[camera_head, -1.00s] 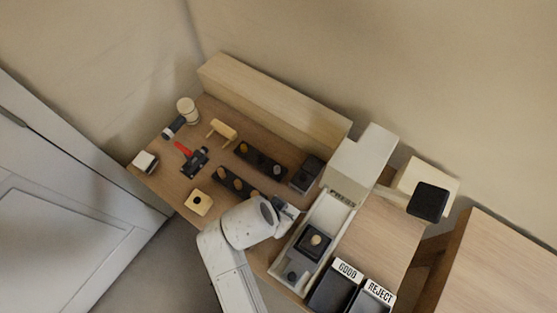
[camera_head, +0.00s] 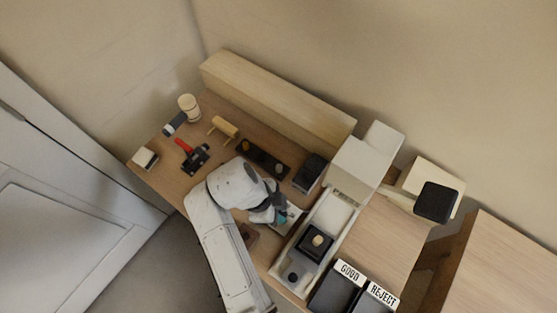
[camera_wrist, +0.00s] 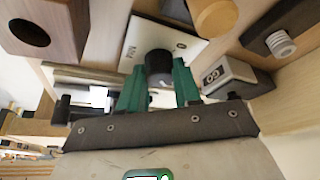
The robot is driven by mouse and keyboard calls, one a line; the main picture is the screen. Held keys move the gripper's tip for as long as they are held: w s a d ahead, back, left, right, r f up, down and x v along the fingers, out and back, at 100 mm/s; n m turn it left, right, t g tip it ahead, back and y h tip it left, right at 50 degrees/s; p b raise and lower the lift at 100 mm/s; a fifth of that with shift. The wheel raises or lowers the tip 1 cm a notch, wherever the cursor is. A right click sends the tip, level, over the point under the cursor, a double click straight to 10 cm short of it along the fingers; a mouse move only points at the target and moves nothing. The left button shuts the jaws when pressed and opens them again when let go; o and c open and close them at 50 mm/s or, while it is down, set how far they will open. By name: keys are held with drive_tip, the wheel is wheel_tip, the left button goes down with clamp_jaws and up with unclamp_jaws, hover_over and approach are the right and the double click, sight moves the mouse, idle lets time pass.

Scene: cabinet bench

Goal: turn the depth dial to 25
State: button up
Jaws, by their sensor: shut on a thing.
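The depth dial is a dark round knob (camera_wrist: 159,66) on a pale plate (camera_wrist: 143,36) with small markings too blurred to read. In the wrist view my gripper (camera_wrist: 158,80) has its two green fingers on either side of the knob, shut on it. The head view shows my gripper (camera_head: 283,216) low over the bench, just left of the long white fixture (camera_head: 322,222); my arm hides most of the dial there. A small grey box with a display (camera_wrist: 228,76) sits right of the knob in the wrist view; its reading is not clear.
A dark block with a pale knob (camera_head: 317,243) sits in the fixture. The GOOD (camera_head: 349,271) and REJECT (camera_head: 383,293) bins stand at the front. A black rack (camera_head: 262,157), a red-handled tool (camera_head: 184,146) and a dark box (camera_head: 309,172) lie nearby.

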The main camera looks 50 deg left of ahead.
drive_tip(key=shift+w+a+m+g+h, duration=0.1)
drive_tip(key=shift+m+g+h, duration=0.35)
drive_tip(key=shift+m, duration=1.25)
drive_tip(key=shift+m+g, duration=0.25)
drive_tip(key=shift+m, duration=0.05)
drive_tip(key=o, duration=1.1)
drive_tip(key=shift+c, duration=0.2)
drive_tip(key=shift+r, duration=0.1)
drive_tip(key=p+v, duration=0.4)
drive_tip(key=v, duration=0.6)
drive_tip(key=shift+r, duration=0.25)
